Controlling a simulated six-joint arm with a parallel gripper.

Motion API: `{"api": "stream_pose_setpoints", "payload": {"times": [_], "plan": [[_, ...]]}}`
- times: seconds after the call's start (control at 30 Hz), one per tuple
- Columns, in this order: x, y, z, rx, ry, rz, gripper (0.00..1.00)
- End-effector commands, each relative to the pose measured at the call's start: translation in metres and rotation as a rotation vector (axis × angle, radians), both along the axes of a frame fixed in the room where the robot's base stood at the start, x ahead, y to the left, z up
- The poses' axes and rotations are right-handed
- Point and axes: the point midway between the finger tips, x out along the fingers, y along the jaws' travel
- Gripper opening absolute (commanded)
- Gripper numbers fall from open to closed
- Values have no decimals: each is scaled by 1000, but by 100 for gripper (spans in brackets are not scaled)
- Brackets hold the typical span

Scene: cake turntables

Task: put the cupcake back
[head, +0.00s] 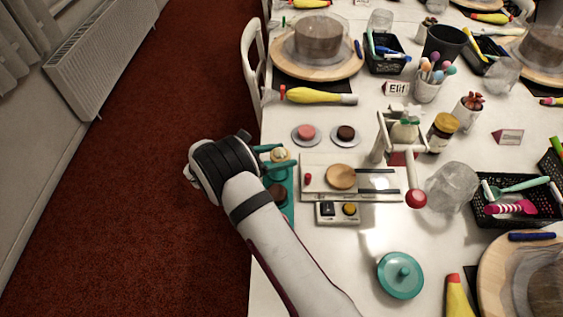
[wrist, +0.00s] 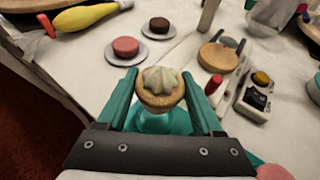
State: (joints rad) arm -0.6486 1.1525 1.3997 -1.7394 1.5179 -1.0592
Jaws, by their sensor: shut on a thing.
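A cupcake (wrist: 160,85) with pale swirled frosting sits between the two teal fingers of my gripper (wrist: 158,92), which is shut on it. In the head view the cupcake (head: 280,154) shows at the table's left edge, between my gripper's fingertips (head: 278,157). A teal holder (head: 288,208) lies along the table edge there, with darker round things in it, partly hidden by my arm. In the wrist view teal shows directly beneath the cupcake; I cannot tell whether the cupcake touches it.
Right of the holder is a white device with a round wooden disc (head: 341,176) and a red-knobbed lever (head: 415,198). Two small plates bear a pink cake (head: 306,132) and a dark cake (head: 346,133). A teal lid (head: 400,275) lies nearer.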

Motion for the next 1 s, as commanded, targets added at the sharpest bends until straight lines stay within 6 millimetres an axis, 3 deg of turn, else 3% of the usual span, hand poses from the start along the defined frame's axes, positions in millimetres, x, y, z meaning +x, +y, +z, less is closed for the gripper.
{"api": "stream_pose_setpoints", "payload": {"times": [0.17, 0.67, 0.7, 0.83, 1.0], "plan": [[0, 0, -31, -2, 2, 1, 4], [0, 0, -40, 0, 0, 1, 4], [0, 0, -40, 0, 0, 1, 73], [0, 0, -40, 0, 0, 1, 97], [0, 0, -40, 0, 0, 1, 98]]}}
